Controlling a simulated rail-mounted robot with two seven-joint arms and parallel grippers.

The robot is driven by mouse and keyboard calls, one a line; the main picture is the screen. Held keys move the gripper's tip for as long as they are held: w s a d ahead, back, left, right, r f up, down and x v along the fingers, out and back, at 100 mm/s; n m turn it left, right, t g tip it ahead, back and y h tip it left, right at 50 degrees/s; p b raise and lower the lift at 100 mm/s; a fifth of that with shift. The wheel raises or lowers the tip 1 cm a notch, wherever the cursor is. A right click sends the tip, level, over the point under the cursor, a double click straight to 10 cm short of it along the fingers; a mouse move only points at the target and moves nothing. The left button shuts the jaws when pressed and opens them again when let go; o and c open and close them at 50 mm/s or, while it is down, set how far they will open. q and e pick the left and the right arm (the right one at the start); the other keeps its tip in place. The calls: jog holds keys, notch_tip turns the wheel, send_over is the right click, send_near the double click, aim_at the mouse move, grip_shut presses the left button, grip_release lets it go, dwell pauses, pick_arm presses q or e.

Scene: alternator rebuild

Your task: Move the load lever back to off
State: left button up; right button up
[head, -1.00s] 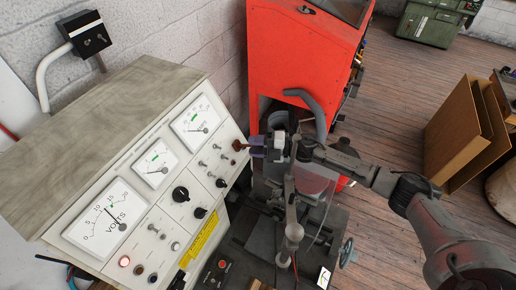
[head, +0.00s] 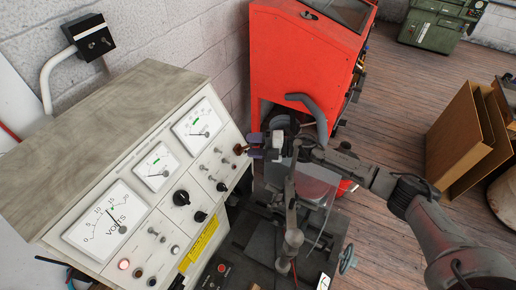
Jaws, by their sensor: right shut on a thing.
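The pale test bench panel (head: 150,215) slopes across the left of the head view, with dials, switches and knobs. The load lever (head: 239,149), with a brown knob, sticks out at the panel's right edge, beside the upper right dial. My right gripper (head: 257,147) comes in from the right and is shut on the load lever at that edge. The fingers partly hide the lever, so its exact setting cannot be read. My left gripper is not in view.
A red cabinet (head: 297,65) stands behind my right gripper. A dark machine with a clear guard (head: 312,192) stands below it, close to the arm. Cardboard (head: 463,140) leans at the right. Open wooden floor lies between the cabinet and the cardboard.

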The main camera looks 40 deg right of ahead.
jog(key=shift+o, duration=0.4)
jog(key=shift+w+a+r, duration=0.3)
jog(key=shift+w+r, duration=0.1)
jog(key=shift+r, duration=0.15)
jog(key=shift+o, duration=0.2)
jog(key=shift+w, duration=0.15)
jog(key=shift+f, duration=0.1)
